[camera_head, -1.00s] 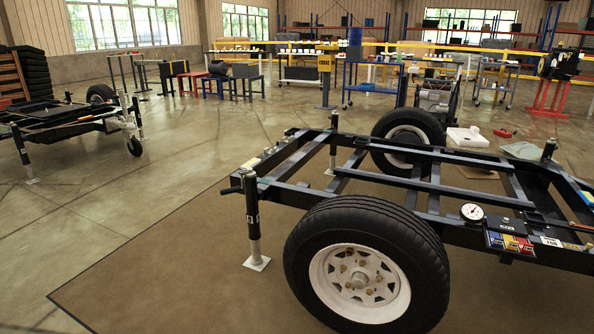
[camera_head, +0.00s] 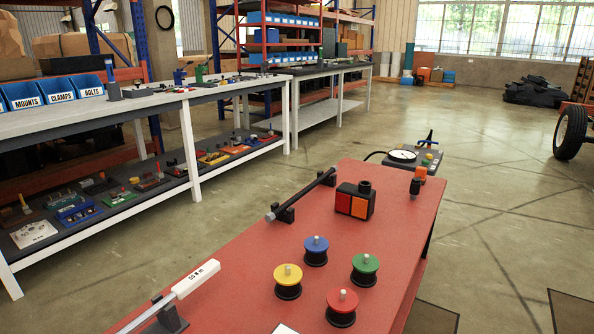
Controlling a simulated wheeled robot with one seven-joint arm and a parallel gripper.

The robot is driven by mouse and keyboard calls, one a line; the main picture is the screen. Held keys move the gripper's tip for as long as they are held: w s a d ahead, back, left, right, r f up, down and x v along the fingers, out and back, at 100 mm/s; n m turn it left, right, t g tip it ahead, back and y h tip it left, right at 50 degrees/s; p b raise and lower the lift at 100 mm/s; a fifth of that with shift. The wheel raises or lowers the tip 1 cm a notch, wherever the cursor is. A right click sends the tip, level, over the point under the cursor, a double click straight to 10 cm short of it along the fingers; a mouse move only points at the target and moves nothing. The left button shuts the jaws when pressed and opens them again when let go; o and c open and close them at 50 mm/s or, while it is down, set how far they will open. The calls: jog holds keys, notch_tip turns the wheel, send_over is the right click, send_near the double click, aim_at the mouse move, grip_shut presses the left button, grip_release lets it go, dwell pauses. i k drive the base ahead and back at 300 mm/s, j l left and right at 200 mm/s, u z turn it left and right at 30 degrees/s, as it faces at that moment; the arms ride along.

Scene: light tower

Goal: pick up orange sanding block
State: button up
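I cannot make out an orange sanding block for certain. A black block with red and orange faces (camera_head: 355,203) stands on the red table and looks like a lamp. A small orange piece (camera_head: 420,172) shows near the table's far right corner, too small to identify. Several small orange and red items lie on the lower shelf of the long bench, including an orange one (camera_head: 241,140), also too small to identify. My gripper is not in view.
The red table (camera_head: 240,262) fills the foreground with yellow, blue, green and red-topped spools, a black bar and a white-handled tool (camera_head: 195,279). A long white-topped bench (camera_head: 150,103) with blue bins runs along the left. Concrete floor (camera_head: 500,150) lies open to the right.

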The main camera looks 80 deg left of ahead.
aim_at(421, 172)
jog(key=u, duration=2.2)
jog(key=i+l, duration=0.15)
jog(key=l, duration=0.2)
jog(key=i+l, duration=0.7)
jog(key=i, duration=0.15)
jog(key=i+l+u, duration=0.15)
jog(key=i+l, duration=0.5)
jog(key=i, duration=0.15)
jog(key=i+j, duration=0.35)
jog(key=i, duration=0.15)
jog(key=i+j, duration=0.3)
jog(key=i, duration=0.2)
jog(key=j+u, duration=0.05)
